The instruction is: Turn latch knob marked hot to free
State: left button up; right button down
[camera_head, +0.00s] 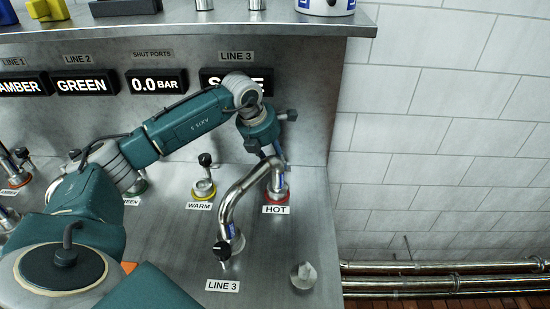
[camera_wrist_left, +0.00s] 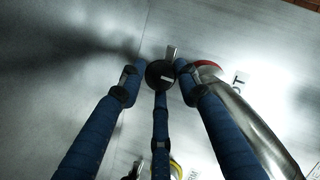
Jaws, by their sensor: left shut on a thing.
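The "HOT" label (camera_head: 276,209) sits before a port with a red ring (camera_head: 284,198). A bent steel pipe (camera_head: 236,190) runs from the LINE 3 fitting to this port. The red ring also shows in the left wrist view (camera_wrist_left: 208,64), right of the fingers. My left gripper (camera_head: 276,158) reaches down just behind the pipe's HOT end. In the left wrist view its blue fingers (camera_wrist_left: 158,80) are closed around a round black latch knob (camera_wrist_left: 160,73) with a pale mark. The knob is hidden in the head view. My right gripper is out of view.
A WARM port with a yellow ring (camera_head: 203,190) and an upright black-topped lever stands left of HOT. A black knob (camera_head: 221,250) is at the LINE 3 fitting. A grey knob (camera_head: 304,275) stands front right. A shelf (camera_head: 300,22) overhangs the panel.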

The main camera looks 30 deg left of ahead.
pick_arm(q)
jog(key=o, duration=1.1)
jog(key=shift+w+d+r, duration=0.15)
jog(key=shift+w+r, duration=0.05)
jog(key=shift+f, duration=0.1)
jog(key=v, duration=0.7)
jog(key=shift+r, duration=0.25)
jog(key=shift+s, duration=0.15)
